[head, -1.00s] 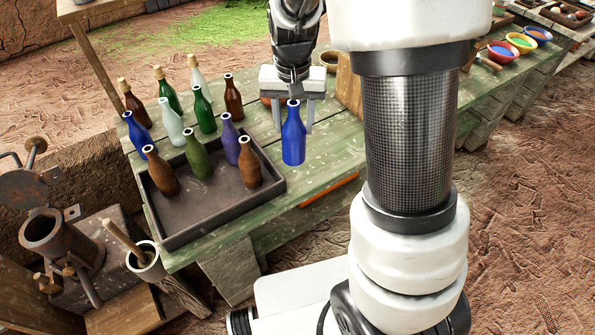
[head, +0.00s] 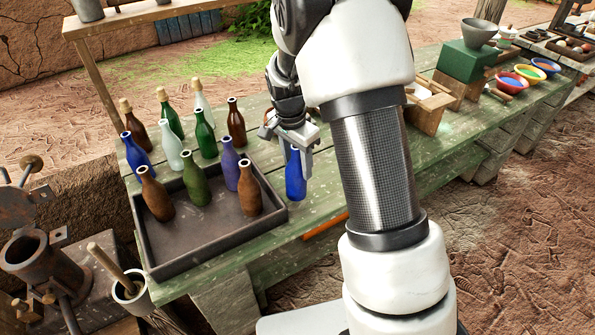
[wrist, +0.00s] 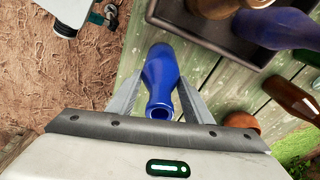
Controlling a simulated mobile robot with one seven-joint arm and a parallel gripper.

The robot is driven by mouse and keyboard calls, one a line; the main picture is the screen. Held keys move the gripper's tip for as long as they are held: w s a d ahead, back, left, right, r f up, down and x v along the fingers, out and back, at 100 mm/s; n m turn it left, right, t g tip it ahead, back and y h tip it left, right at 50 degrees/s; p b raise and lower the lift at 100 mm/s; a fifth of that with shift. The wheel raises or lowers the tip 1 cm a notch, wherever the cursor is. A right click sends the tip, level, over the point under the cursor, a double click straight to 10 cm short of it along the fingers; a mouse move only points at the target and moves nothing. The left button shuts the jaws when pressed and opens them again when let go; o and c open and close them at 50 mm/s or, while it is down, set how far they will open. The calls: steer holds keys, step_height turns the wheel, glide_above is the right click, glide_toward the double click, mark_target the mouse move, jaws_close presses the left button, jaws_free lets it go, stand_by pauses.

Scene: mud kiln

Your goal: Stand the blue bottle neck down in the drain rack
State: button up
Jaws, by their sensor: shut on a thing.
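My gripper (head: 296,158) is shut on a blue bottle (head: 296,184) and holds it upright, neck up, by the neck and shoulder, over the front part of the green table. In the wrist view the blue bottle (wrist: 160,72) lies between the two fingers of my gripper (wrist: 160,88), its open mouth towards the camera. A finger partly hides its neck in the head view. A second blue bottle (head: 136,155) stands at the left behind the dark tray. I cannot make out the drain rack for certain.
The dark tray (head: 205,240) with brown, green and purple bottles is left of my gripper. Several other bottles stand behind it. A wooden box-like stand (head: 424,118), a green block (head: 466,62) with a grey bowl (head: 480,31) and coloured bowls (head: 511,82) are at the right.

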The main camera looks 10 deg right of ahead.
steer(key=shift+f, duration=1.25)
steer(key=shift+f, duration=0.2)
steer(key=o, duration=1.1)
